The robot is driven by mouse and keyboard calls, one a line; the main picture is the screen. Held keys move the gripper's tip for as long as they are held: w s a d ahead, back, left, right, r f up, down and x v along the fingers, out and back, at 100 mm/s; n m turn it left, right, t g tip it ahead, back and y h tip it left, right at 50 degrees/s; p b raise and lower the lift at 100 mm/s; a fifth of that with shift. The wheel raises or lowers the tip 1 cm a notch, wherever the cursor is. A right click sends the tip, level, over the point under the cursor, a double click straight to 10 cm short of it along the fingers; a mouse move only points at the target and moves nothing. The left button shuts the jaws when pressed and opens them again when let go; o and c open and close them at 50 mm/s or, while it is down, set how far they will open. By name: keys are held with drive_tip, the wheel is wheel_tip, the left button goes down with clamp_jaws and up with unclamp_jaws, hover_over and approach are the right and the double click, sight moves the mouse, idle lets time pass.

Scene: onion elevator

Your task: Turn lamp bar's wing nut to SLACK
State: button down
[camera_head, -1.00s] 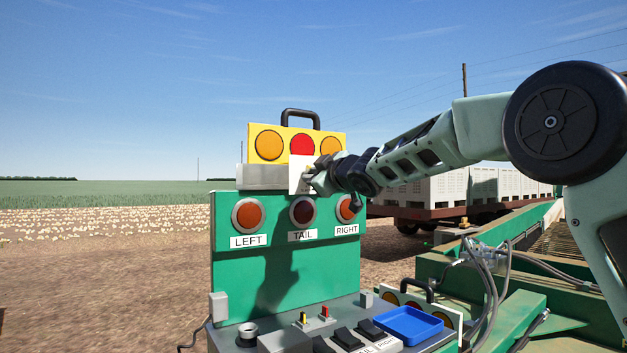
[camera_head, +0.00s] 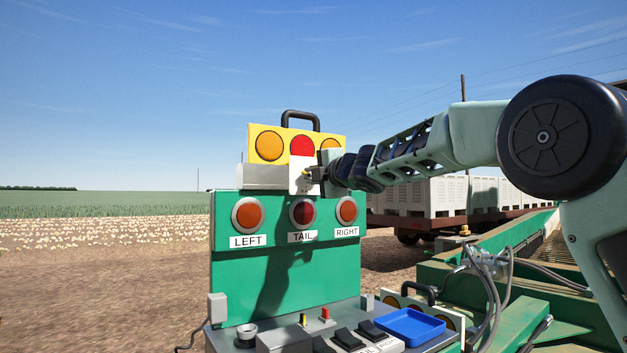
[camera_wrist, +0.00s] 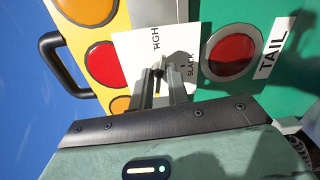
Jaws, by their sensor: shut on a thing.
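The yellow lamp bar (camera_head: 286,151) with a black handle sits on a grey ledge at the top of the green panel; it also shows in the wrist view (camera_wrist: 111,36). A white plate (camera_head: 294,182) stands at its front, and in the wrist view the plate (camera_wrist: 132,46) shows SLACK and a partly hidden second word. My gripper (camera_head: 309,176) is at this plate from the right. In the wrist view my gripper (camera_wrist: 161,84) is shut on the wing nut (camera_wrist: 158,72), which is mostly hidden between the fingers. The nut's exact angle is hard to tell.
Below are the LEFT lamp (camera_head: 248,215), TAIL lamp (camera_head: 302,212) and RIGHT lamp (camera_head: 347,211) on the green panel (camera_head: 237,281). The desk holds switches (camera_head: 348,340) and a blue tray (camera_head: 411,326). Open air lies above and left of the panel.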

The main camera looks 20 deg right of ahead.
drive_tip(key=n+b, duration=0.1)
drive_tip(key=n, duration=0.5)
drive_tip(key=shift+f+n+b, duration=0.2)
drive_tip(key=shift+n+b, duration=0.1)
drive_tip(key=shift+b, duration=0.1)
drive_tip(key=n+b, duration=0.2)
drive_tip(key=n, duration=0.4)
drive_tip(key=n+b, duration=0.1)
drive_tip(key=n, duration=0.3)
drive_tip(key=shift+n+b, duration=0.3)
drive_tip(key=shift+n, duration=0.1)
drive_tip(key=shift+n+b, duration=0.65)
drive_tip(key=shift+n, duration=1.25)
drive_tip(key=c, duration=1.3)
unclamp_jaws()
drive_tip(key=shift+c, duration=0.2)
drive_tip(key=shift+r, duration=0.1)
drive_tip(key=shift+s, duration=0.1)
